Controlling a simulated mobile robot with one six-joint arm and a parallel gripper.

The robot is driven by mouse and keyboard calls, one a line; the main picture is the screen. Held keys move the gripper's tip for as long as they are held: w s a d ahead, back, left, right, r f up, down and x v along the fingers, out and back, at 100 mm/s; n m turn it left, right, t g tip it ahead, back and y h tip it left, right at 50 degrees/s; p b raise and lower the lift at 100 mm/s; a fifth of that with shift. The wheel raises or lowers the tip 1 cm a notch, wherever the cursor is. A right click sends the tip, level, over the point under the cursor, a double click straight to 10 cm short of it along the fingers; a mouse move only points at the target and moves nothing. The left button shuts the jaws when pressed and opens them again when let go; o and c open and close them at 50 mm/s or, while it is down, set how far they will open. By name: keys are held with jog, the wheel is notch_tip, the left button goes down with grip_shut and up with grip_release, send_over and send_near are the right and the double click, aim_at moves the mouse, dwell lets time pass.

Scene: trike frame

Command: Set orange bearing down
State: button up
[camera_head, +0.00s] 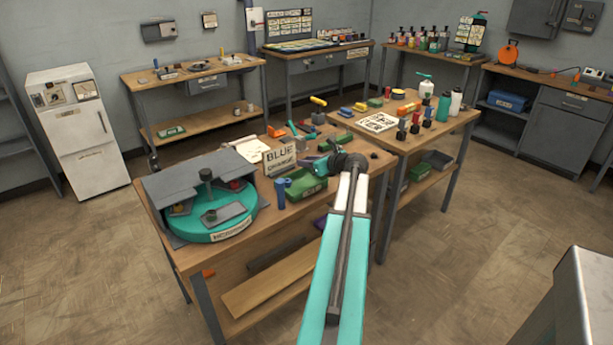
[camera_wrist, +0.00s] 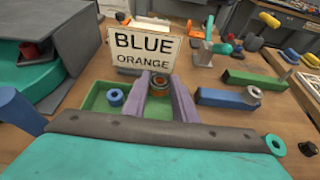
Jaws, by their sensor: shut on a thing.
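The orange bearing (camera_wrist: 159,84), a dark ring with an orange band, sits between the fingertips of my gripper (camera_wrist: 161,92) in the wrist view. My gripper is shut on it. The fingers reach over a green tray (camera_wrist: 92,99), and a blue bearing (camera_wrist: 116,97) lies in that tray left of the fingers. I cannot tell whether the orange bearing touches the tray. A sign (camera_wrist: 142,50) reading BLUE over ORANGE stands just behind the tray. In the head view, my gripper (camera_head: 318,164) is above the bench beside the sign (camera_head: 279,158); the bearing cannot be made out there.
A blue cylinder (camera_head: 280,194) and teal turntable (camera_head: 215,217) stand left.

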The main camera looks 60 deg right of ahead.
jog(key=shift+f, duration=0.95)
jog(key=shift+f, duration=1.85)
jog(key=shift+f, duration=0.1)
jog(key=o, duration=0.8)
